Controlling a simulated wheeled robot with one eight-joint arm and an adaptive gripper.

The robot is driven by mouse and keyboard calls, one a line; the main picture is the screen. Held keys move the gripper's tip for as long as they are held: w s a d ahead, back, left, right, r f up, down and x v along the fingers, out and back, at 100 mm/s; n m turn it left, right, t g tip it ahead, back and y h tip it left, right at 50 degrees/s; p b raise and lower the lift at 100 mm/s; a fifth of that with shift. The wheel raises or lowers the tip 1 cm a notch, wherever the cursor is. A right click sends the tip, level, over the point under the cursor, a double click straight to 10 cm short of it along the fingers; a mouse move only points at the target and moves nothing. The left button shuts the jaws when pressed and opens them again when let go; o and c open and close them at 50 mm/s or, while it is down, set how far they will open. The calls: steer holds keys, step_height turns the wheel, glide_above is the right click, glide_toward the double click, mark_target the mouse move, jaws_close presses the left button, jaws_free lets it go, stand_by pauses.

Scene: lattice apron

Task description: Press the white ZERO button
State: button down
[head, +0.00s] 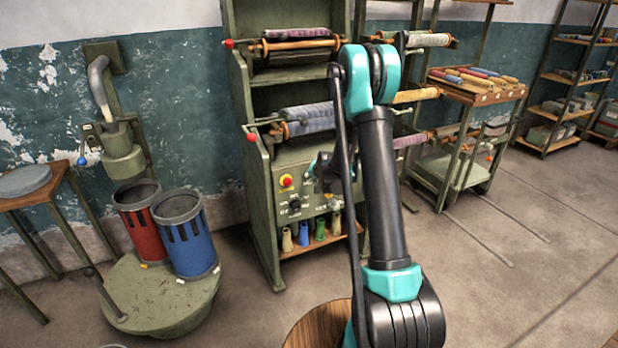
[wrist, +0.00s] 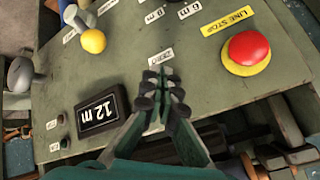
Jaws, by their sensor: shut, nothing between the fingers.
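The green control panel (wrist: 215,85) fills much of the wrist view, with its lettering upside down. My gripper (wrist: 158,80) is shut and empty over the middle of the panel. A small white label (wrist: 161,57), too blurred to read surely, lies just beyond the fingertips. The white ZERO button is not clearly seen; a pale patch shows between and behind the fingers, and I cannot tell whether it is the button or whether the fingertips touch anything. In the head view my gripper (head: 324,178) is a dark shape in front of the panel, partly behind my arm.
A red mushroom button (wrist: 246,50) sits by a yellow LINE STOP label (wrist: 227,21). Red (head: 140,225) and blue (head: 186,235) bins stand left.

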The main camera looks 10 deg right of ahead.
steer(key=shift+w+a, duration=0.15)
steer(key=shift+w, duration=0.3)
stand_by(0.6)
steer(key=shift+s, duration=0.1)
steer(key=shift+s+d, duration=0.3)
steer(key=shift+s, duration=0.45)
steer(key=shift+s, duration=0.15)
steer(key=s, duration=0.1)
steer(key=s+d, duration=0.1)
steer(key=s, duration=0.2)
steer(key=shift+s+d, duration=0.25)
steer(key=shift+d, duration=0.05)
stand_by(0.5)
